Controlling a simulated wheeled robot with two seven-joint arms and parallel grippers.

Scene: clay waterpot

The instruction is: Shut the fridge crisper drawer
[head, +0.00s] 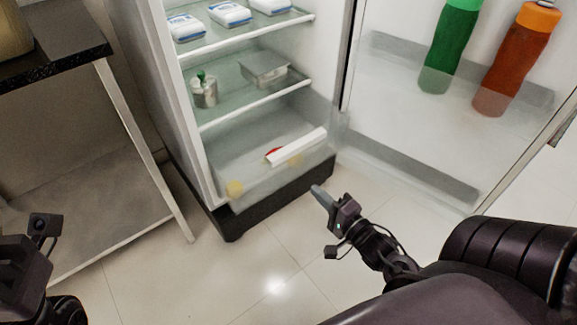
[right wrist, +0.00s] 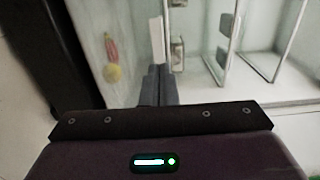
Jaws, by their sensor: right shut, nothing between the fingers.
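The clear crisper drawer (head: 225,168) is at the bottom of the open fridge, with its front low above the black fridge base. A white bar (head: 298,147) shows at the drawer, with small red and yellow things near it. In the right wrist view the clear drawer (right wrist: 120,88) and the white bar (right wrist: 157,40) show just beyond the fingers. How far the drawer stands out is hard to tell. My right gripper (head: 317,190) is shut and empty in front of the drawer's right part; contact is not visible. Part of my left arm is at the left edge, its fingers hidden.
The fridge door (head: 400,135) hangs open on the right, holding a green bottle (head: 449,45) and an orange bottle (head: 515,60). Shelves above the drawer hold white packs and metal containers. A table (head: 60,42) stands left. The floor in front is clear.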

